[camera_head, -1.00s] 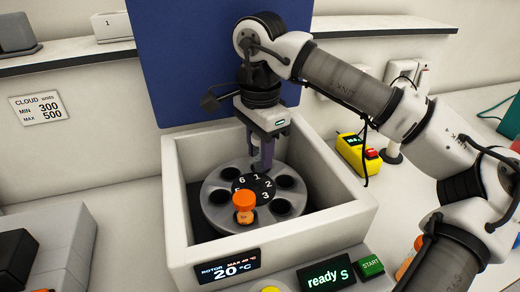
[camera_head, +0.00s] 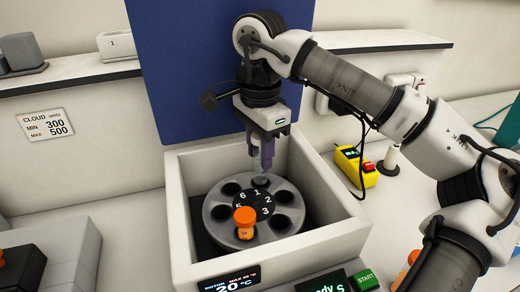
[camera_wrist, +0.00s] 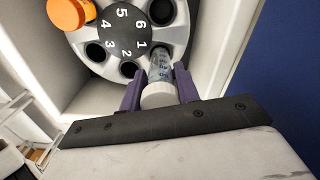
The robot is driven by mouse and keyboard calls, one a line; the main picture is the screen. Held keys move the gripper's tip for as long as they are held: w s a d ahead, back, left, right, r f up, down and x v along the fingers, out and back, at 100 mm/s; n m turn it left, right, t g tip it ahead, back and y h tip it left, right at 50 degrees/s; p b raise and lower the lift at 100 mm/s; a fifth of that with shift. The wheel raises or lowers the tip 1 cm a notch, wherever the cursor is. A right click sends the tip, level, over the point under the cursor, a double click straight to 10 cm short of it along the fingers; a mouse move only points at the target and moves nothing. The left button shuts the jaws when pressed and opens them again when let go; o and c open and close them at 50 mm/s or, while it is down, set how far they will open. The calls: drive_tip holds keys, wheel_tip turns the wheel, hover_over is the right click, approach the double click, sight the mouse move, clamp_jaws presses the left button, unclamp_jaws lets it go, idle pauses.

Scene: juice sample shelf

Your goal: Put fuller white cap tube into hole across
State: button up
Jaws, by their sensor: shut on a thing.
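My gripper (camera_head: 262,143) is shut on a clear tube with a white cap. The tube's body (camera_head: 263,163) hangs below the purple fingers, roughly upright. In the wrist view the white cap (camera_wrist: 159,96) sits between the fingers, and the marked body (camera_wrist: 160,68) points at the rotor beside number 1. The grey rotor (camera_head: 214,212) has several dark holes. An orange-capped tube (camera_head: 245,217) stands in the rotor hole across from number 1; it also shows in the wrist view (camera_wrist: 68,12). I cannot tell whether the held tube's tip is inside the hole by 1 or just above it.
The white centrifuge walls (camera_head: 335,213) surround the rotor closely. A blue panel (camera_head: 190,80) stands behind. A yellow device (camera_head: 355,167) is at the right, and a dark rack block (camera_head: 22,268) at the left. A shelf (camera_head: 90,75) runs along the wall.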

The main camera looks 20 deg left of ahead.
drive_tip(key=o, duration=1.1)
drive_tip(key=shift+r, duration=0.15)
